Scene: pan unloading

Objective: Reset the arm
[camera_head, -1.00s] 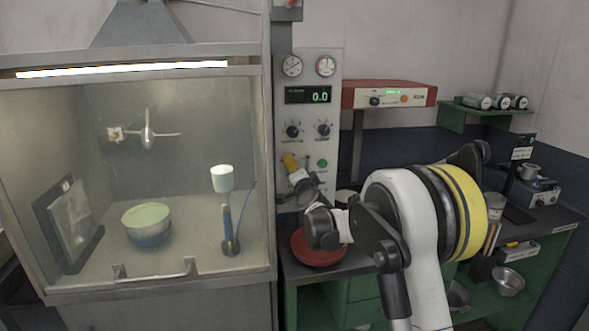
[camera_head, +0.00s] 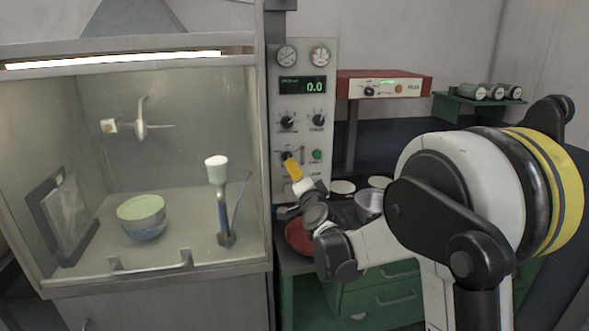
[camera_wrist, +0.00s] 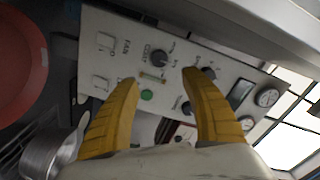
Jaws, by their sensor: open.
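My gripper (camera_head: 290,162) is in front of the control panel (camera_head: 300,105) in the head view, at the end of my folded arm. In the wrist view, my gripper (camera_wrist: 160,77) has its two yellow fingers spread apart with nothing between them. The panel's knobs, green button and gauges lie beyond the fingertips. My white arm covers much of the right side of the head view.
A red dish (camera_head: 297,236) is below my wrist, partly hidden, and a metal pan (camera_head: 369,203) stands beside my arm. A glass-fronted hood (camera_head: 60,100) at left holds a green-and-blue bowl (camera_head: 141,212). A red-topped device (camera_head: 385,83) is behind.

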